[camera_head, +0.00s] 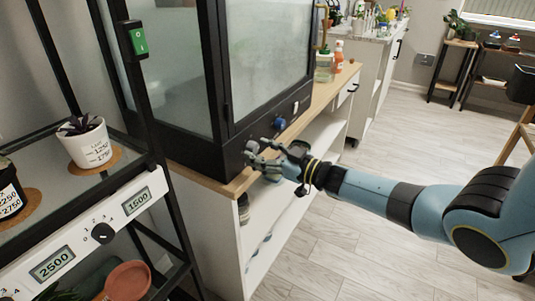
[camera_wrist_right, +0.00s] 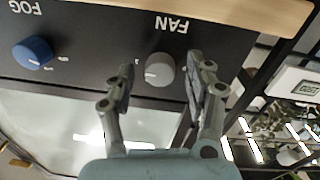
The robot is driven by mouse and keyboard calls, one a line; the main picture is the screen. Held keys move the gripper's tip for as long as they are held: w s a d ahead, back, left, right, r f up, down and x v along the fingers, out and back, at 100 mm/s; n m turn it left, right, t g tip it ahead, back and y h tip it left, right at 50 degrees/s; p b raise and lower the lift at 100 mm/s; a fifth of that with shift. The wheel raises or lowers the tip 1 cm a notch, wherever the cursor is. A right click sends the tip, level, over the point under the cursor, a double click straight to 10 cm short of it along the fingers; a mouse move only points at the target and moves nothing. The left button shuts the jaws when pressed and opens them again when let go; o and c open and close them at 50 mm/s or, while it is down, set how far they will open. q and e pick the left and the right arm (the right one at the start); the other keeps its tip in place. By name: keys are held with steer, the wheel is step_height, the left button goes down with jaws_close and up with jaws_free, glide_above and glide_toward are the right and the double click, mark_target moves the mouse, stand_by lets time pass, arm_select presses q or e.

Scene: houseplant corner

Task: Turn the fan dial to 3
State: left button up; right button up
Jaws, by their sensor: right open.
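The fan dial (camera_wrist_right: 160,69) is a grey round knob below the upside-down word FAN on a black panel in the right wrist view. A short white mark shows at its lower left edge. My right gripper (camera_wrist_right: 158,74) is open, with one finger on each side of the dial and a visible gap to both. Its depth relative to the knob is hard to tell. In the head view my right gripper (camera_head: 259,157) is at the lower front of the black glass cabinet (camera_head: 230,140), where its fingers largely hide the fan dial. My left gripper is not in view.
A blue FOG dial (camera_wrist_right: 33,52) is beside the fan dial; it also shows in the head view (camera_head: 279,123). The cabinet stands on a wooden-topped white shelf unit (camera_head: 232,187). A black rack at left holds a potted plant (camera_head: 90,143). Floor at right is clear.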

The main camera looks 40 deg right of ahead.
steer(key=v, duration=1.2)
steer(key=s+a+f+m+g+h, duration=0.2)
steer(key=s+f+m+g+h, duration=0.1)
steer(key=s+f, duration=0.8)
steer(key=s+a+f+m+g+h, duration=0.25)
steer(key=s+f, duration=0.45)
steer(key=f, duration=0.7)
steer(key=s+a+f+g, duration=0.1)
steer(key=s+f+g, duration=0.2)
steer(key=s, duration=0.5)
steer(key=s+a+f+g+h, duration=0.1)
steer(key=s+f+g, duration=0.3)
steer(key=s, duration=0.5)
steer(key=s+a+f+g, duration=0.3)
steer(key=s+f, duration=0.2)
steer(key=s, duration=0.3)
steer(key=shift+s+f+g, duration=0.2)
steer(key=shift+s+g, duration=0.15)
steer(key=shift+s, duration=0.05)
